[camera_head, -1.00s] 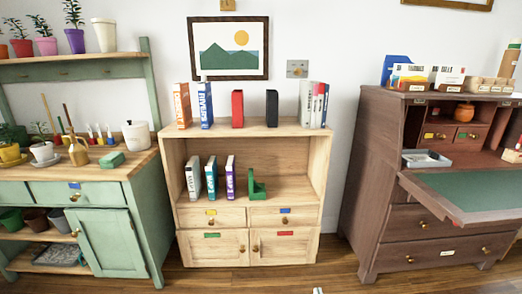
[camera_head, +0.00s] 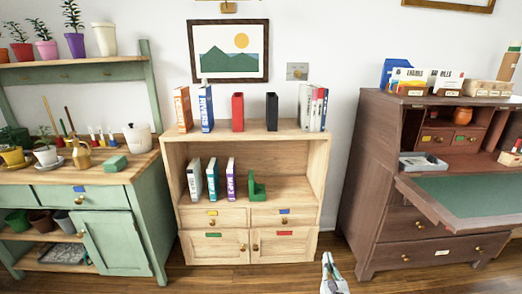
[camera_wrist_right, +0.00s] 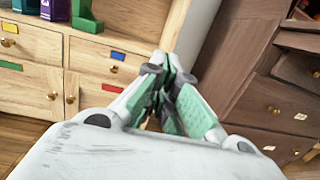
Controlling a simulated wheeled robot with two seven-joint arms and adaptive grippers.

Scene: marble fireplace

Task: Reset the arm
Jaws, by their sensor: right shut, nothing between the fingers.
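My right gripper (camera_head: 328,264) shows at the bottom of the head view, in front of the floor between the bookcase and the desk. It is shut and empty. In the right wrist view the gripper (camera_wrist_right: 170,62) has its green-padded fingers together, pointing towards the gap between the light wood bookcase (camera_wrist_right: 135,50) and the dark desk (camera_wrist_right: 235,90). It appears apart from both. My left gripper is not in view.
The bookcase (camera_head: 325,165) holds several books, a red and a black bookend on top and a green bookend (camera_head: 257,187) on its shelf. A green potting bench (camera_head: 112,242) stands left. The brown desk (camera_head: 385,220) stands right with its leaf open. Floor shows between them.

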